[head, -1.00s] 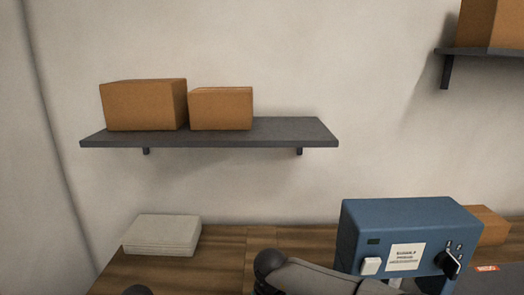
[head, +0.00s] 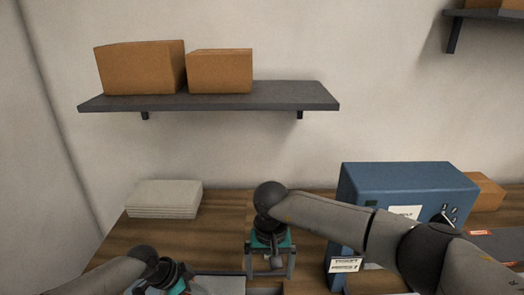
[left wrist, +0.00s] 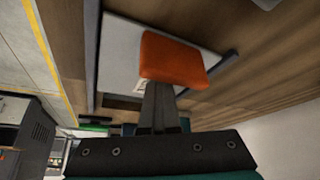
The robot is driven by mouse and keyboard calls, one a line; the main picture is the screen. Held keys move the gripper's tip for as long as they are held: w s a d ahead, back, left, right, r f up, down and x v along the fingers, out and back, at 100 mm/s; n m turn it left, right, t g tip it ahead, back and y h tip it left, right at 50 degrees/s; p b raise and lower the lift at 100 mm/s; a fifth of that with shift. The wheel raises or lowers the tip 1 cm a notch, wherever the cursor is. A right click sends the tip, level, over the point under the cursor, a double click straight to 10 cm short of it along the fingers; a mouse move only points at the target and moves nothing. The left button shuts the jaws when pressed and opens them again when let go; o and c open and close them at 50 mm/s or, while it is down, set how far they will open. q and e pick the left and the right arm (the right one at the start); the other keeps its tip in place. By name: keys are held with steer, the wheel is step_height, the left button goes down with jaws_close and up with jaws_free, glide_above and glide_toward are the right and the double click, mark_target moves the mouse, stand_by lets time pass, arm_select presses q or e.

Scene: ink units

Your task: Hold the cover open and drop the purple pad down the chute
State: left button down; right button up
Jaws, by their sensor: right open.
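My right gripper (head: 271,272) points down over the table left of the blue machine, its two fingers apart with nothing visible between them. My left gripper (head: 165,290) is at the bottom edge of the head view, partly cut off. In the left wrist view its fingers (left wrist: 159,92) are close together at an orange block (left wrist: 174,60), which hides their tips. Behind the block is a pale flat panel (left wrist: 120,45); I cannot tell whether it is the cover or whether they are joined. I see no purple pad, and cannot make out the chute opening.
The blue machine (head: 400,180) stands right of my right gripper, partly behind my right arm. A pale stack (head: 163,200) lies at the table's back left. A shelf (head: 290,95) with two cartons (head: 140,68) hangs above. Bare wooden table (head: 225,215) shows between.

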arm_select(q)
steer(key=shift+a, duration=0.1)
stand_by(0.3)
steer(key=shift+d, duration=1.5)
step_height(320, 180, up, 9)
stand_by(0.4)
